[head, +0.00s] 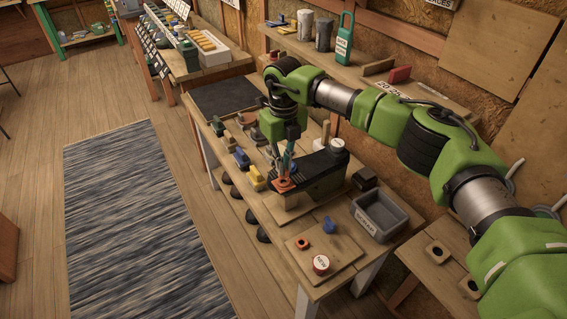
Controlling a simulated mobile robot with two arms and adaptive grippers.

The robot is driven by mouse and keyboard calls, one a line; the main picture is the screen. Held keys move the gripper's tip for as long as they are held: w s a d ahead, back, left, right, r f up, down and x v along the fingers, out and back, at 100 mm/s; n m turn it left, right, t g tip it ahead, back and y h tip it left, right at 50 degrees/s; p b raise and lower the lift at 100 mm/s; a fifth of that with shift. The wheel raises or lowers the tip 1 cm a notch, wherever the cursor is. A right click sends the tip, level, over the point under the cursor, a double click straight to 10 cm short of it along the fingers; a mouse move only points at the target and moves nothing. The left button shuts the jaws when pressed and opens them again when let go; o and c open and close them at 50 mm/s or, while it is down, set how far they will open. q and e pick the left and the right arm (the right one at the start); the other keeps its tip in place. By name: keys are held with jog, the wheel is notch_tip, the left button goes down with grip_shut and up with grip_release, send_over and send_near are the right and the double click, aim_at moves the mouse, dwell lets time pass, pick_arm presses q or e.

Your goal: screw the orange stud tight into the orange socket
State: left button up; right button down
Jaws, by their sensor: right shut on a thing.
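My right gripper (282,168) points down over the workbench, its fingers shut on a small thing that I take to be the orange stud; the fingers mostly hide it. Right under the fingertips is a flat orange piece (285,184), apparently the orange socket, at the near end of a dark fixture (318,172) on a wooden board. I cannot tell how deep the stud sits or whether it is tilted. Another small orange piece with a dark hole (302,243) lies on a separate board in front. My left gripper is not in view.
A grey bin (379,214) and a blue knob (329,225) are to the right and front. Several coloured parts, including a yellow one (257,178), line the left edge. A shelf (340,68) runs behind.

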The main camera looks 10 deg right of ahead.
jog(key=shift+f+b, duration=0.95)
jog(key=shift+f, duration=0.45)
dwell(0.4)
jog(key=c, duration=2.1)
grip_release()
jog(key=shift+r, duration=0.3)
notch_tip(320, 180, up, 11)
jog(key=shift+r, duration=0.2)
